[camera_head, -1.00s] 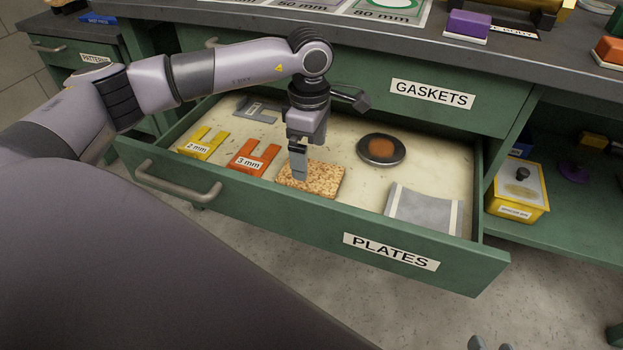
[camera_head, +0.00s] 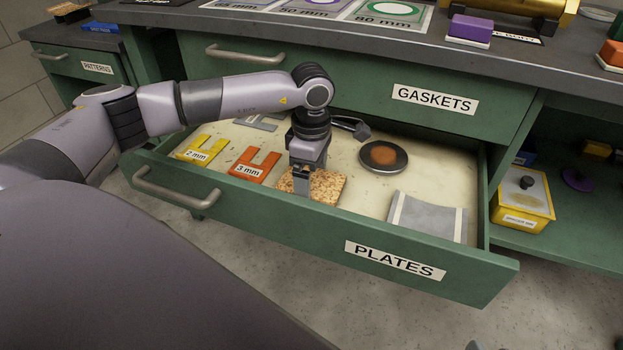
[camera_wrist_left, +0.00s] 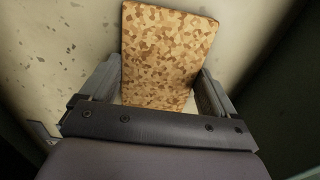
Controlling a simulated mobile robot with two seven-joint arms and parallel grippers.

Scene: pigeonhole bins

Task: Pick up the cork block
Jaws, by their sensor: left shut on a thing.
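The cork block (camera_head: 326,187) is a speckled tan rectangle in the open drawer labelled PLATES (camera_head: 395,259). It lies near the drawer's front wall. My left gripper (camera_head: 301,187) points down over it from above. In the left wrist view the cork block (camera_wrist_left: 165,58) sits between the two fingers (camera_wrist_left: 160,88), one on each side, and the jaws are shut on it. Whether the block is clear of the drawer floor is hard to tell. My right gripper cannot be made out.
The drawer also holds a yellow 2 mm shim (camera_head: 201,149), an orange 3 mm shim (camera_head: 254,167), a round dark disc (camera_head: 382,156) and a grey plate (camera_head: 430,217). The closed GASKETS drawer (camera_head: 380,90) is above.

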